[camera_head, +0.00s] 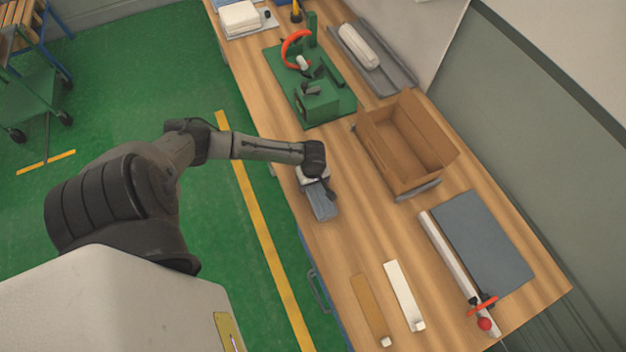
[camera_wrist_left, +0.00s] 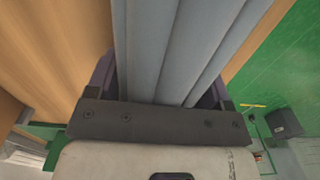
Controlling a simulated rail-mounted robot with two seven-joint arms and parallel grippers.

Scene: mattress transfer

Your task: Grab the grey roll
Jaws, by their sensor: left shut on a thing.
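The grey roll (camera_head: 322,203) is a blue-grey, ribbed piece near the front edge of the wooden table. My left gripper (camera_head: 315,181) is over its far end in the head view, shut on it. In the left wrist view the grey roll (camera_wrist_left: 175,45) runs lengthwise away from the gripper, with dark fingers on either side. The gripper body hides its near end there. I cannot tell whether the roll touches the table. My right gripper is not in view.
An open cardboard box (camera_head: 405,150) stands right of the gripper. Behind are a green fixture (camera_head: 318,104) and a grey tray (camera_head: 397,76) with a white roll. A grey mat (camera_head: 482,240) and flat strips (camera_head: 403,292) lie nearer. Bare wood surrounds the roll.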

